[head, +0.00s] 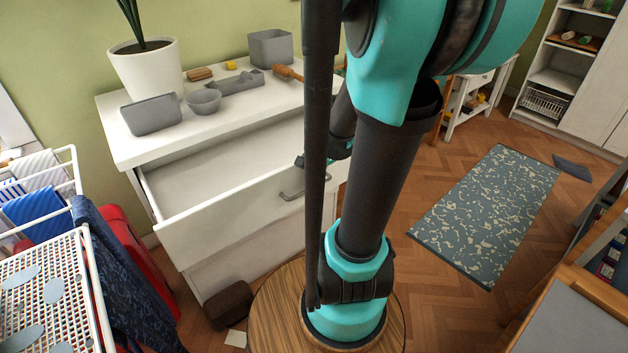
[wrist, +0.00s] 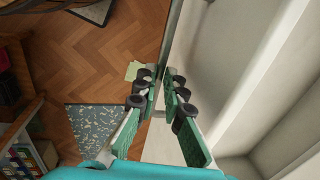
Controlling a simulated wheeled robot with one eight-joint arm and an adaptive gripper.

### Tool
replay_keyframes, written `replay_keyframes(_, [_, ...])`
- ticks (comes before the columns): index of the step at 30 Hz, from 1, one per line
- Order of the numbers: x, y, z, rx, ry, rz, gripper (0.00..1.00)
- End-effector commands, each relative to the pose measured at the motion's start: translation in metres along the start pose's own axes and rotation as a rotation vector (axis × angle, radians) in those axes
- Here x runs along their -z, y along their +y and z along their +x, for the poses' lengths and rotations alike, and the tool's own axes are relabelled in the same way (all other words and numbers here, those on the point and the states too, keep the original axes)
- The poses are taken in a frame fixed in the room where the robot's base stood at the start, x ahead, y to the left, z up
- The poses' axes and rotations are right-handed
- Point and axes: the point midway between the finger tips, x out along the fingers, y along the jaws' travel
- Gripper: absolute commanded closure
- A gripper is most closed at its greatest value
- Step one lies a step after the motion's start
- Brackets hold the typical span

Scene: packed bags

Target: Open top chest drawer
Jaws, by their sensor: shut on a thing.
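The white chest (head: 122,140) stands against the green wall. Its top drawer (head: 215,222) is pulled well out, and the visible part of its inside is empty. A grey handle (head: 290,196) sits on the drawer front, partly hidden by my arm. In the wrist view my gripper (wrist: 164,84) straddles the top edge of the drawer front (wrist: 170,50), one finger outside and one inside, shut on it. In the head view my arm hides most of the gripper.
A plant pot (head: 148,70), grey containers (head: 152,114) and small items stand on the chest top. A drying rack (head: 75,165) is close at left. A brown block (head: 229,304) lies on the floor below the drawer.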

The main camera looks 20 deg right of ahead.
Motion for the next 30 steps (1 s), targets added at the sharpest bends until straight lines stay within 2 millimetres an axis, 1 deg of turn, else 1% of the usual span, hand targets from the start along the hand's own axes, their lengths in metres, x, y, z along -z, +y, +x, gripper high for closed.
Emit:
replay_keyframes(1, [0.0, 0.0, 0.0, 0.0, 0.0, 0.0, 0.9])
replay_keyframes(6, [0.0, 0.0, 0.0, 0.0, 0.0, 0.0, 0.69])
replay_keyframes(15, [0.0, -0.001, -0.001, 0.0, 0.0, 0.0, 0.69])
replay_keyframes(20, [0.0, -0.001, -0.008, 0.0, 0.0, 0.0, 0.69])
replay_keyframes(23, [0.0, -0.001, -0.018, 0.0, 0.0, 0.0, 0.69])
replay_keyframes(30, [0.0, 0.0, -0.051, 0.0, 0.0, 0.001, 0.69])
